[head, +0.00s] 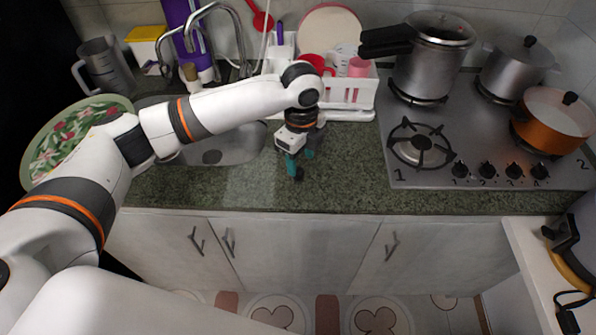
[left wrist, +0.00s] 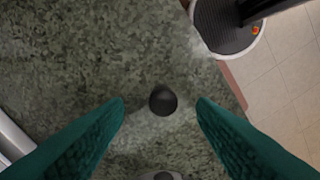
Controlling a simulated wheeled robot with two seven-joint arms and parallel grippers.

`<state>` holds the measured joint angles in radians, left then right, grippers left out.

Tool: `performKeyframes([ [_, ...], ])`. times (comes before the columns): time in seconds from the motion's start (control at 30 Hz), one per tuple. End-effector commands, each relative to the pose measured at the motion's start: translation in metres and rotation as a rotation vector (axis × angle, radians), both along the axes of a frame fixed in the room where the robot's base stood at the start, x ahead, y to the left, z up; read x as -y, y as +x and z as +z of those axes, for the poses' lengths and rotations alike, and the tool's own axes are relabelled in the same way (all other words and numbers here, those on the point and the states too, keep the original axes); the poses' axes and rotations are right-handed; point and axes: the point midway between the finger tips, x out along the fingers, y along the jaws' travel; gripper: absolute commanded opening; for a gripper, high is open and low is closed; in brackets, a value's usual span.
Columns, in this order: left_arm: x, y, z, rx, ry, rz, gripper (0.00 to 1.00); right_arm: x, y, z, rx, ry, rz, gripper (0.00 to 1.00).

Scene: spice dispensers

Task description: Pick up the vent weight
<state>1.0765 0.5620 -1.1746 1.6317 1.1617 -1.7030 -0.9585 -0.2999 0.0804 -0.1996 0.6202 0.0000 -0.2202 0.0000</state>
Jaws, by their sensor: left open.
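The vent weight (left wrist: 163,100) is a small dark round-topped piece on the green granite counter. In the left wrist view it lies between the two teal fingers of my open left gripper (left wrist: 161,108), touching neither as far as I can see. In the head view the vent weight (head: 299,175) is a small dark spot at the fingertips, partly hidden. My left gripper (head: 298,168) points down over the counter there, in front of the dish rack. My right gripper is in neither view.
A sink (head: 215,150) is left of the gripper. A white dish rack (head: 345,92) with a red mug stands behind. The stove (head: 455,150) with a pressure cooker (head: 435,60) and other pots is at right. The counter front edge is close; counter right of the gripper is clear.

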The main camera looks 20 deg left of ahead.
Motion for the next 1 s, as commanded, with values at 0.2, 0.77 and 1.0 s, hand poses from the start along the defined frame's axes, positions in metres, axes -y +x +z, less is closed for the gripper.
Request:
performKeyframes([
  [0.2, -0.004, -0.001, -0.018, -0.003, 0.001, 0.001, 0.51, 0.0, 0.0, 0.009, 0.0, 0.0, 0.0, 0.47],
  [0.77, -0.006, -0.002, -0.056, 0.001, 0.0, -0.001, 0.47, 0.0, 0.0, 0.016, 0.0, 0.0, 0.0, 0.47],
  [1.0, -0.006, -0.002, -0.056, 0.001, 0.0, -0.001, 0.07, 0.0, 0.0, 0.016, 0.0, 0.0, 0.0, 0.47],
])
